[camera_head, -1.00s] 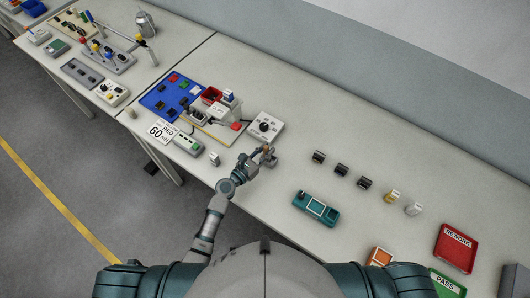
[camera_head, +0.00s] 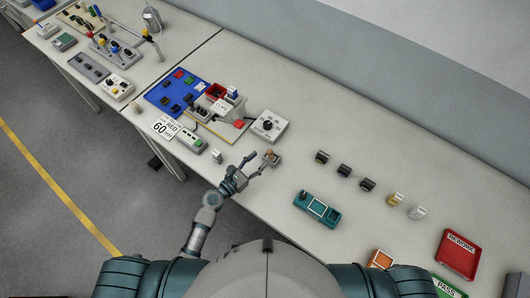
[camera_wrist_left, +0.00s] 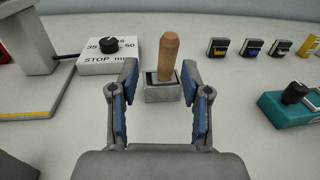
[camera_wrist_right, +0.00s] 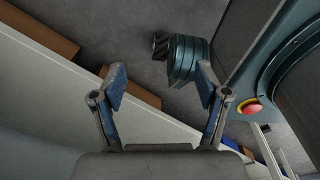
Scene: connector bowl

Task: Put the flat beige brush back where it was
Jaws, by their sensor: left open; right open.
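The beige brush (camera_wrist_left: 169,55) stands nearly upright, tilted slightly, in a small grey holder (camera_wrist_left: 162,93) in the left wrist view. Its handle points up and its lower end is hidden in the holder. The brush (camera_head: 269,154) and holder (camera_head: 274,162) also show small in the head view. My left gripper (camera_head: 255,166) is open and empty, just on the near side of the holder. In the left wrist view its fingers (camera_wrist_left: 159,80) spread to either side of the holder, apart from the brush. My right gripper (camera_wrist_right: 160,82) is open and empty, away from the brush.
A dial box (camera_head: 268,125) stands behind the holder. A small white block (camera_head: 217,156) is to its left. Several connectors (camera_head: 344,170) stand in a row to the right, with a teal device (camera_head: 317,209) nearer me. Red REWORK tray (camera_head: 456,254) is far right.

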